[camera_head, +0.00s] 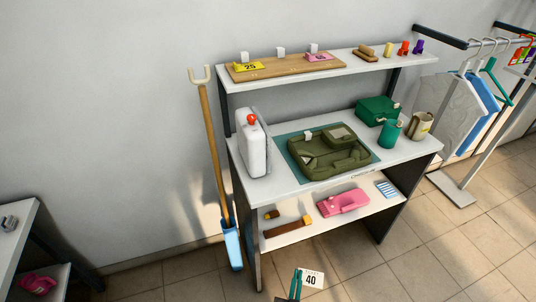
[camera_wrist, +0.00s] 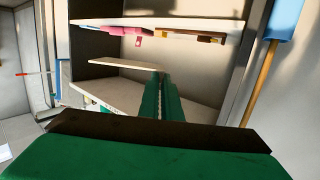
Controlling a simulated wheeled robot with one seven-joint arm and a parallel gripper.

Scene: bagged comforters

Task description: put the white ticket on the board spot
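The white ticket (camera_head: 312,278), marked 40, is at the bottom of the head view, at the tips of my gripper (camera_head: 298,278). The green fingers (camera_wrist: 160,98) look close together in the wrist view, and they appear shut on the ticket's edge. The wooden board (camera_head: 288,67) lies on the top shelf, far above and behind my gripper. A yellow ticket (camera_head: 249,67) marked 25 is at its left and a pink ticket (camera_head: 318,57) at its right. The board's middle spot (camera_head: 282,63), by a white block (camera_head: 280,51), is bare.
The workbench (camera_head: 285,190) holds a white jug (camera_head: 252,148), a green tray (camera_head: 328,152) and a green box (camera_head: 377,110). A pink item (camera_head: 343,203) lies on its lower shelf. A wooden pole (camera_head: 212,140) leans at left; a clothes rack (camera_head: 455,185) stands at right.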

